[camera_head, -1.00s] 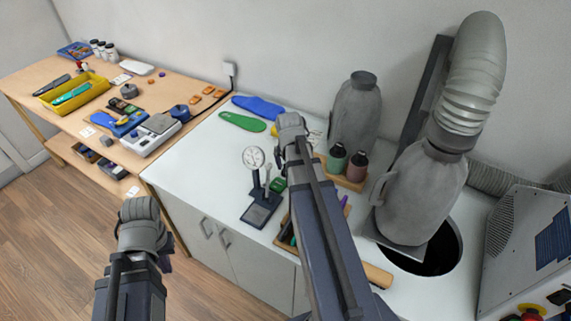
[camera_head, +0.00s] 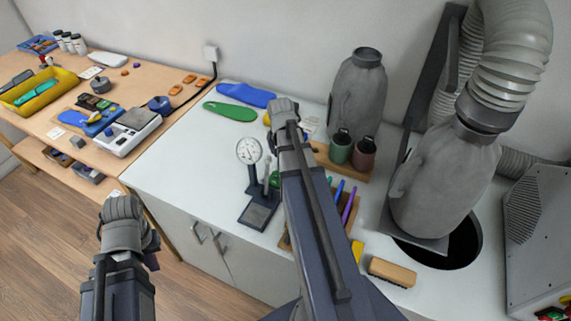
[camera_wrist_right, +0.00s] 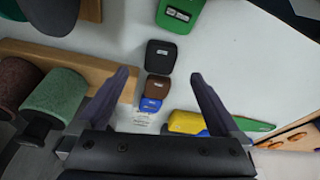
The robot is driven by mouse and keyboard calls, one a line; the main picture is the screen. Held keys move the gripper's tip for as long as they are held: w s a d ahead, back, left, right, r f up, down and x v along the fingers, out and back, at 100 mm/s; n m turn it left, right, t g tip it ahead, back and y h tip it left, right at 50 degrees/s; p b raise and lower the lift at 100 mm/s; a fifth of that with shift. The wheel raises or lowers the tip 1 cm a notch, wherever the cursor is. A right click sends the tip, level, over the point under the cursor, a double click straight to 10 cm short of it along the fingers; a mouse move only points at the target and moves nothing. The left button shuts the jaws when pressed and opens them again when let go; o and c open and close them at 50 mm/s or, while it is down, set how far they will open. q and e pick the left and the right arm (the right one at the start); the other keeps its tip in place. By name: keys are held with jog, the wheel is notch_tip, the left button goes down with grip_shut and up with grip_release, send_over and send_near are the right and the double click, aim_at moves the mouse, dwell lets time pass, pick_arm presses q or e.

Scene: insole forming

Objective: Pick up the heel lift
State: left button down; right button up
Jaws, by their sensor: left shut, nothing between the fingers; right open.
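In the right wrist view several small labelled pads lie in a row on the white worktop: a green pad (camera_wrist_right: 180,14), a black pad (camera_wrist_right: 161,55), a brown pad (camera_wrist_right: 157,88) and a blue pad (camera_wrist_right: 151,105). I cannot tell which one is the heel lift. My right gripper (camera_wrist_right: 160,75) is open and empty, with the black and brown pads showing between its fingers. In the head view the right arm hides most of this row. My left gripper (camera_head: 150,258) is shut and empty, low in front of the white cabinet, away from the pads.
A dial gauge (camera_head: 249,152) is left of my right arm. A blue insole (camera_head: 246,95) and a green insole (camera_head: 230,111) lie behind. A brush (camera_head: 392,272) lies right.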

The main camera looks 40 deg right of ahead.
jog(key=shift+f+b, duration=0.3)
jog(key=shift+b, duration=0.1)
jog(key=b+x, duration=0.6)
jog(key=x, duration=0.1)
jog(key=shift+w+d+b, duration=0.3)
jog(key=shift+r, duration=0.1)
grip_shut()
dwell(0.5)
